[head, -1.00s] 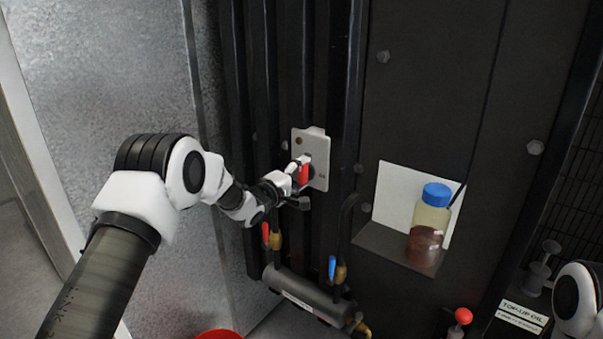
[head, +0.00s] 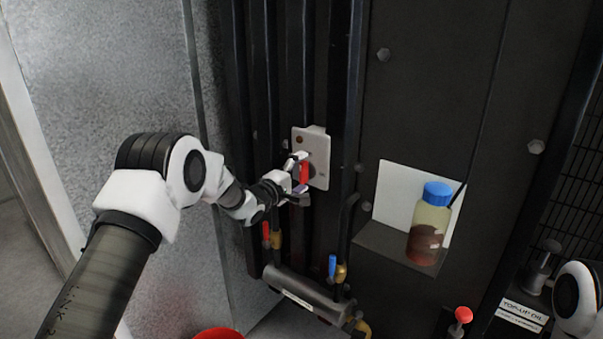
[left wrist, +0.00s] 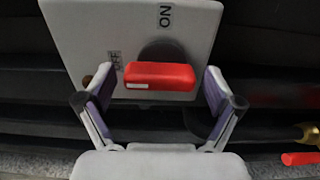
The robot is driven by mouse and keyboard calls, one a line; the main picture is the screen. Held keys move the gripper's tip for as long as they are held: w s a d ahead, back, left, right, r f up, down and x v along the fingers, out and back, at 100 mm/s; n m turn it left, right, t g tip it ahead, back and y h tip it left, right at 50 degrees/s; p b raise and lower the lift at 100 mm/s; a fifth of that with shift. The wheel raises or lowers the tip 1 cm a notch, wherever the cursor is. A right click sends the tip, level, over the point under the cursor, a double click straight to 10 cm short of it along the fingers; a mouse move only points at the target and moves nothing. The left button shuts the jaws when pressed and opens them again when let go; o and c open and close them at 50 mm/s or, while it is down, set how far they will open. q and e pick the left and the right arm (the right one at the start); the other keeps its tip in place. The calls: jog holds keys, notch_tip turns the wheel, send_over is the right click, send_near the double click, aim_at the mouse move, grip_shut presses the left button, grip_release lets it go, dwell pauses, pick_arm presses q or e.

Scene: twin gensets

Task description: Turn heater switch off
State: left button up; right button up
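The heater switch has a light grey plate (head: 322,150) on the dark panel, with a red handle (head: 304,174). In the left wrist view the handle (left wrist: 160,75) lies crosswise, and its white-marked end points left, the side where the OFF label (left wrist: 114,61) is. The ON label (left wrist: 166,16) is above the handle. My left gripper (head: 298,178) is at the switch. In the left wrist view its fingers (left wrist: 158,92) stand open on both sides of the handle, with visible gaps.
A brown indicator (head: 299,140) sits on the plate's upper part. Below are a pipe manifold (head: 305,290) with red and blue valve levers (head: 332,266). A blue-capped bottle (head: 430,222) stands in a recess at right. A red round thing (head: 218,334) is at the bottom edge.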

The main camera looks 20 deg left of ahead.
pick_arm(q)
jog(key=v, duration=1.2)
